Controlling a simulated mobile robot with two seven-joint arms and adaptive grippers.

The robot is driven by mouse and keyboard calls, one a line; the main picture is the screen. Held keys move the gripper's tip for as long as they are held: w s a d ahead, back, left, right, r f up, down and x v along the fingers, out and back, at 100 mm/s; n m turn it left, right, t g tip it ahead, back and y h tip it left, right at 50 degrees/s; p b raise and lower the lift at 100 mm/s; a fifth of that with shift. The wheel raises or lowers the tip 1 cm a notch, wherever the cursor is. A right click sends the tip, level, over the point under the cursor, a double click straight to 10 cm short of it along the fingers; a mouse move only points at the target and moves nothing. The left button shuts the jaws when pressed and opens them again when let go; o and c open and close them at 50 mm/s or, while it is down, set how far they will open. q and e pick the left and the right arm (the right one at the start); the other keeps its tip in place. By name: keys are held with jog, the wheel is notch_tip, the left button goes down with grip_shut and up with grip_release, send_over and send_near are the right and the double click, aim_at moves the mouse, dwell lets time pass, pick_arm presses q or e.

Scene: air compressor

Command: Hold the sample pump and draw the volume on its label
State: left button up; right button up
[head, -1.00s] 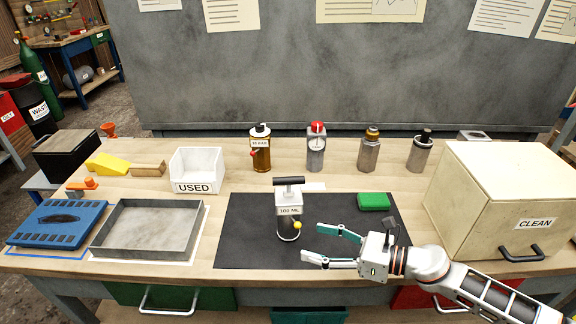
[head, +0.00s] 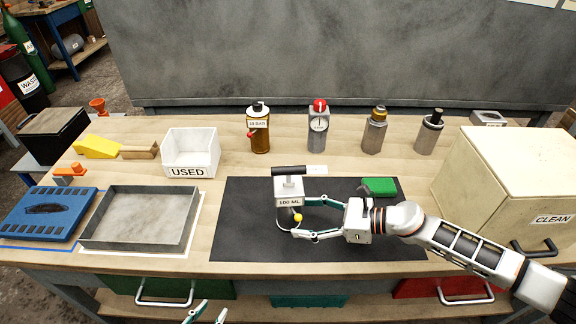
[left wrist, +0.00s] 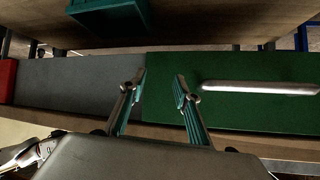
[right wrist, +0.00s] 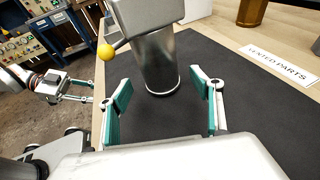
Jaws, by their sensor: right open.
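The sample pump (head: 289,188) stands on the black mat (head: 238,225). It has a white block labelled 100 ML, a black T-handle on top, a metal body and a yellow ball at its side. My right gripper (head: 306,217) is open, its fingers pointing at the pump from the right. In the right wrist view the pump's metal body (right wrist: 158,62) and yellow ball (right wrist: 105,52) stand just ahead of the open fingers (right wrist: 165,95), not visibly gripped. My left gripper (head: 216,307) is low before the bench; its fingers (left wrist: 160,82) are apart and empty, facing the green drawer (left wrist: 230,105).
A green block (head: 379,187) lies near my right arm. The CLEAN box (head: 500,180) is right; the USED bin (head: 191,150) and grey tray (head: 140,218) are left.

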aim_at(293, 216)
jog(key=shift+b+x, duration=0.55)
jog(key=shift+x, duration=1.5)
jog(key=c, duration=1.1)
jog(key=shift+c, duration=0.2)
